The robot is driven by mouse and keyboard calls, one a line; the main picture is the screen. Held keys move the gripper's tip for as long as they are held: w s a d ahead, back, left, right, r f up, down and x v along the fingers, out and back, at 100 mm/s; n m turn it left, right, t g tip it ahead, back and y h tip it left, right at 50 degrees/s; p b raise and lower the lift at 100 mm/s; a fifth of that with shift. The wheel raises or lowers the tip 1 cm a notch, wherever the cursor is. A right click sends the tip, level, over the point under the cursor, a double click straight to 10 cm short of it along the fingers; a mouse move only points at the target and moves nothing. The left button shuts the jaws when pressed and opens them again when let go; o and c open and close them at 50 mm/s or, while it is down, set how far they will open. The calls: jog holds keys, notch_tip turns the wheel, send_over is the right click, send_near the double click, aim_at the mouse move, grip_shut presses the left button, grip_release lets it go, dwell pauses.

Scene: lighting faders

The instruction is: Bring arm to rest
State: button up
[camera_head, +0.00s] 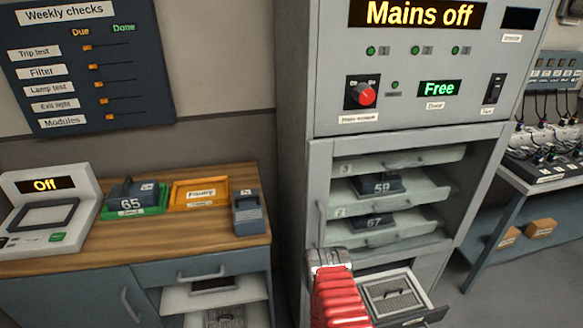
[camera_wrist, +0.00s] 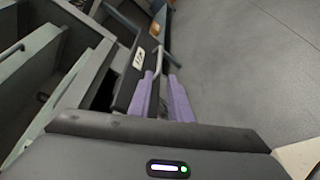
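My red arm (camera_head: 338,290) reaches in from the bottom edge of the head view, in front of the lower part of the grey cabinet (camera_head: 290,150). My gripper (camera_wrist: 161,76) shows in the wrist view with two purple fingers apart. A thin metal handle (camera_wrist: 159,57) on a dark drawer front (camera_wrist: 137,75) lies between or just beyond the fingertips; I cannot tell whether they touch it. In the head view the pulled-out lower drawer (camera_head: 425,316) holds a grey vented unit (camera_head: 393,294). I cannot make out the fingers in the head view.
Shelves hold modules 59 (camera_head: 380,185) and 67 (camera_head: 376,221). Left, a wooden-topped bench (camera_head: 150,235) bears module 65 (camera_head: 130,195), an orange tray (camera_head: 200,208) and a display reading Off (camera_head: 47,184). The floor (camera_wrist: 245,70) right of my gripper is clear.

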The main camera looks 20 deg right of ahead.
jog(key=s+a+f+m+g+y, duration=0.4)
jog(key=a+f+m+y, duration=0.35)
jog(key=f, duration=0.35)
jog(key=w+a+r+m+y, duration=0.2)
jog(key=w+a+r+y, duration=0.25)
jog(key=a+r, duration=0.25)
jog(key=w+a+r+m+y, duration=0.2)
jog(key=w+a+r+y, duration=0.1)
jog(key=w+a+r, duration=0.4)
jog(key=a+r+g+y, duration=0.1)
jog(key=a+r, duration=0.2)
jog(key=r, duration=0.7)
jog(key=a+r, duration=0.2)
jog(key=r, duration=0.9)
jog(key=s+r+n+t, duration=0.1)
jog(key=s+r+t, duration=0.2)
jog(key=r, duration=1.3)
jog(key=s+r+n+t+h, duration=0.1)
jog(key=s+r+t, duration=0.2)
jog(key=r, duration=1.3)
jog(key=s, duration=0.3)
jog(key=shift+a+r, duration=0.2)
jog(key=shift+a, duration=0.2)
